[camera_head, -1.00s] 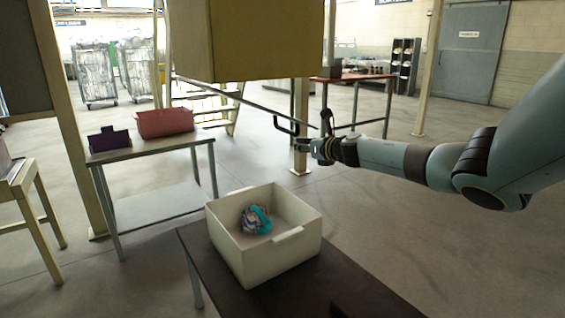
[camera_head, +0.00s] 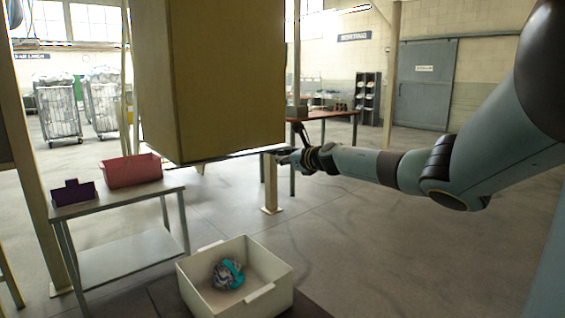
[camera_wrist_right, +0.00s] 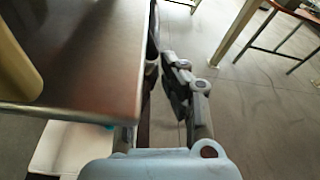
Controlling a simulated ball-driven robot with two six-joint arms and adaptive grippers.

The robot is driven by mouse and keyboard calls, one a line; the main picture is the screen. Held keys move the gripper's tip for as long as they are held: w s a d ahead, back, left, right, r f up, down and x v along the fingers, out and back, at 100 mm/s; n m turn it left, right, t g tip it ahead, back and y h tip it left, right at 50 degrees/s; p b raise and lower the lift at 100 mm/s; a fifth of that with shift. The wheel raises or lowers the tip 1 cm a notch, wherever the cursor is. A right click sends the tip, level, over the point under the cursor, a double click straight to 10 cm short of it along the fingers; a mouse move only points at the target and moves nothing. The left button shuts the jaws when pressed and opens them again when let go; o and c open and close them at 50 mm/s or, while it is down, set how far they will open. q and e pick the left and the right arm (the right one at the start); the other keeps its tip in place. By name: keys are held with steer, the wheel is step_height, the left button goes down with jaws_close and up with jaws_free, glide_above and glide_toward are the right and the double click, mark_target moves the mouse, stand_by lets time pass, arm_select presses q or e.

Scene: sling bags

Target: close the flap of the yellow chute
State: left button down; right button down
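The yellow chute (camera_head: 205,85) is a tall box hanging at the centre of the head view. Its flap (camera_head: 225,155) shows there as a thin, nearly edge-on line along the chute's lower edge. In the right wrist view the flap is a broad brownish metal plate (camera_wrist_right: 85,65) with a bright edge. My right gripper (camera_head: 292,158) is at the flap's right end. In the wrist view its fingers (camera_wrist_right: 168,80) are apart beside the plate's right edge, with floor between them. I cannot tell whether they touch the flap. My left gripper is out of view.
A white bin (camera_head: 262,297) with a teal and patterned bundle (camera_head: 228,274) stands below the chute. A grey table (camera_head: 120,258) at left holds a red bin (camera_head: 132,170) and a purple holder (camera_head: 74,193). The floor at right is clear.

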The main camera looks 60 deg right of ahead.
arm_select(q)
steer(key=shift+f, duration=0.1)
arm_select(e)
steer(key=shift+a+f, duration=0.1)
steer(key=shift+f, duration=0.05)
